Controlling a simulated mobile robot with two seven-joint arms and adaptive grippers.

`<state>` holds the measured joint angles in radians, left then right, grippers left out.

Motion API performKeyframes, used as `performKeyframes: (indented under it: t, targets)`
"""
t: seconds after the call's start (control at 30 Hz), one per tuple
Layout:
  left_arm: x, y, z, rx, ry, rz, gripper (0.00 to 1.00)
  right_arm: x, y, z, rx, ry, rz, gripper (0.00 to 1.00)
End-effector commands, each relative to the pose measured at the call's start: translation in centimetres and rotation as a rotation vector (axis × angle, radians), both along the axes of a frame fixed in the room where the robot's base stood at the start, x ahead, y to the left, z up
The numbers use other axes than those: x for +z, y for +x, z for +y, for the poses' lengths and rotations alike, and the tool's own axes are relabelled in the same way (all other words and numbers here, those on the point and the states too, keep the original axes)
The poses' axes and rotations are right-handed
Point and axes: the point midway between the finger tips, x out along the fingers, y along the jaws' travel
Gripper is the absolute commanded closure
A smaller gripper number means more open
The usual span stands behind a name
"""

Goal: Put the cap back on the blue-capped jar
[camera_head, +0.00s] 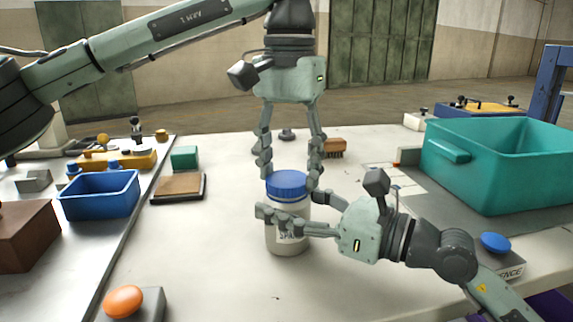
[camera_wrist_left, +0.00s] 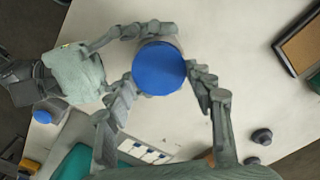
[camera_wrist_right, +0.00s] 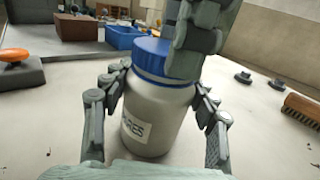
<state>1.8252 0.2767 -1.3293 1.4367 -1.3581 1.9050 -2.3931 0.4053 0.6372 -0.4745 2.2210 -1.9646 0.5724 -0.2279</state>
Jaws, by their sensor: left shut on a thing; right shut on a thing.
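The jar (camera_head: 287,240) is pale grey with a label and stands upright on the white table. The blue cap (camera_head: 288,184) is on top of its mouth, roughly level; it also shows from above in the left wrist view (camera_wrist_left: 158,68). In the right wrist view a pale band shows between the cap (camera_wrist_right: 150,55) and a blue ring below it, and I cannot tell whether the cap is fully seated. My left gripper (camera_head: 291,182) comes down from above, shut on the cap. My right gripper (camera_head: 283,220) reaches in from the right, shut on the jar's body.
A teal crate (camera_head: 470,150) stands at the right and a blue bin (camera_head: 100,195) at the left. A brown brush (camera_head: 334,148) lies behind the jar. An orange button (camera_head: 124,301) is at front left and a blue button (camera_head: 495,243) at front right.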

Motion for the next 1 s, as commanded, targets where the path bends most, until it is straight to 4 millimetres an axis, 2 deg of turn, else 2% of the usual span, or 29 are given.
performKeyframes:
  t: [0.1,0.2,0.33,0.57,0.6,0.73,1.0]
  targets:
    - [0.04,-0.08,-0.15,-0.236,-0.001,0.000,0.59,-0.05,0.00,0.00,0.000,0.000,0.001,1.00]
    - [0.07,-0.14,-0.18,-0.363,-0.002,-0.001,0.59,-0.06,0.00,0.00,0.000,-0.001,0.002,1.00]
    - [0.07,-0.14,-0.19,-0.425,-0.002,-0.001,0.59,-0.07,0.00,0.00,0.000,-0.001,0.002,1.00]
    - [0.09,-0.14,-0.18,-0.425,-0.002,-0.001,0.59,-0.08,0.00,0.00,0.000,-0.001,0.002,1.00]
    - [0.09,-0.14,-0.19,-0.425,-0.002,-0.001,0.44,-0.08,0.00,0.01,0.000,-0.001,0.002,1.00]
    - [0.08,-0.14,-0.18,-0.424,-0.002,-0.001,0.28,-0.08,0.00,0.00,0.000,-0.001,0.002,1.00]
    - [0.02,-0.13,-0.17,-0.423,-0.001,0.000,0.26,-0.08,-0.02,0.01,0.000,-0.001,0.002,1.00]
